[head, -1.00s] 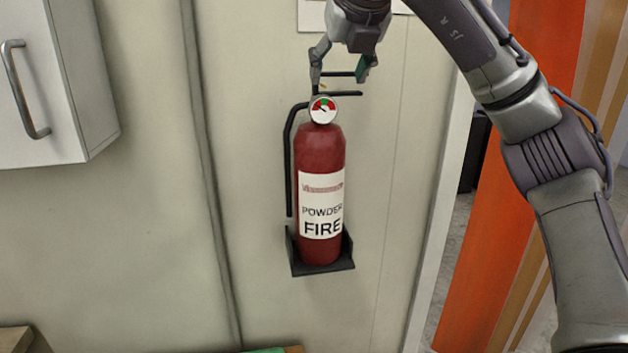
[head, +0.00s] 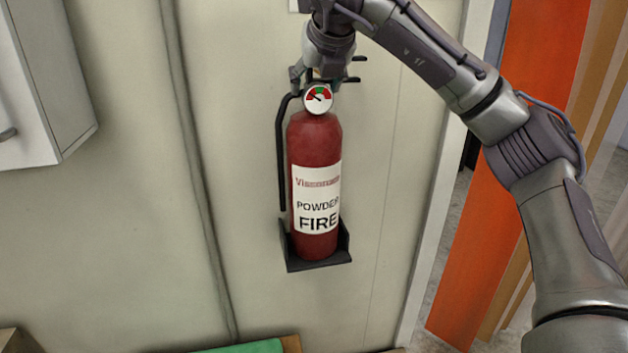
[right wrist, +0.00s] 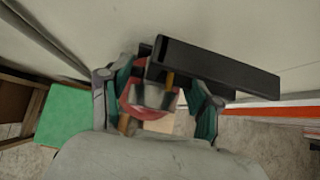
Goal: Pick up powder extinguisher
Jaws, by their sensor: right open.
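The powder extinguisher (head: 315,155) is a red cylinder with a white label reading POWDER FIRE, a round gauge on top and a black hose down its left side. It stands upright in a black wall bracket (head: 318,262). My right gripper (head: 318,78) is at its top, just behind and above the gauge, with its fingertips partly hidden. In the right wrist view the open fingers of my right gripper (right wrist: 165,100) lie either side of the extinguisher's head, with the black handle (right wrist: 215,68) across them. I cannot tell whether they touch. My left gripper is not in view.
A white wall cabinet (head: 40,85) with a handle is at the left. A green-topped surface (head: 245,347) shows at the bottom edge, and in the right wrist view (right wrist: 62,128) at the left. An orange panel (head: 520,150) stands at the right beyond the wall's edge.

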